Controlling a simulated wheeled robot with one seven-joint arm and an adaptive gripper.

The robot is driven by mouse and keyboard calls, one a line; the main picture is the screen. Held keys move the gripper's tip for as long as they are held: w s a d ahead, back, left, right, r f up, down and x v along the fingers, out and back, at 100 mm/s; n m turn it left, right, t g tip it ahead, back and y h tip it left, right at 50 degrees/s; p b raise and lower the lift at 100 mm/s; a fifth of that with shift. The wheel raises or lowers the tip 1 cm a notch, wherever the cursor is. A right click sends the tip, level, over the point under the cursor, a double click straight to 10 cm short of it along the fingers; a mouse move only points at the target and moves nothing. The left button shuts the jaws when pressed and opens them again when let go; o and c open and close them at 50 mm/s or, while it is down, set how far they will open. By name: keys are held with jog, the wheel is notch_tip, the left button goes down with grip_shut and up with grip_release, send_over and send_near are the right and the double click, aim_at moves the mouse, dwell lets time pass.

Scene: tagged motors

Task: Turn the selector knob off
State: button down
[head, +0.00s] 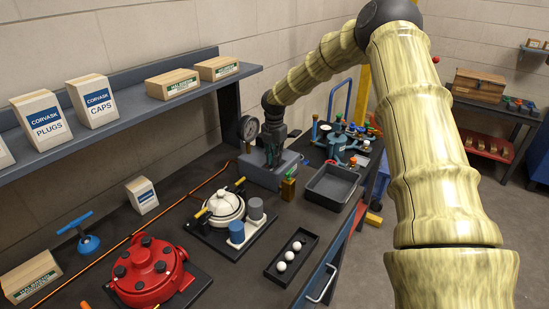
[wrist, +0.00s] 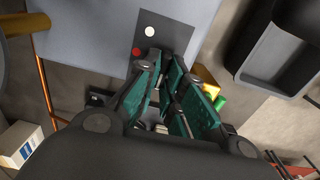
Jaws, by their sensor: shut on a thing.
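My gripper (head: 272,157) points down at the grey box (head: 262,179) at the back of the bench. In the wrist view its green-padded fingers (wrist: 166,70) are close together over a dark plate (wrist: 143,35) on the grey box. The plate carries a white round spot (wrist: 149,31) and a red one (wrist: 136,51). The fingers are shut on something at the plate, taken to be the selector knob. The knob itself is hidden by the fingers, so its angle cannot be told.
A pressure gauge (head: 249,128) stands beside my gripper. A brass block with a green top (head: 289,187) stands in front of the grey box. A dark empty tray (head: 330,188) is to its right. A shelf (head: 150,108) overhangs at left.

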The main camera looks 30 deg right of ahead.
jog(key=shift+s+f, duration=0.1)
jog(key=shift+f, duration=0.15)
jog(key=c, duration=1.5)
grip_release()
jog(key=shift+c, duration=0.2)
jog(key=shift+r, duration=0.25)
notch_tip(320, 180, up, 12)
jog(key=shift+f, duration=0.2)
jog(key=shift+d, duration=0.1)
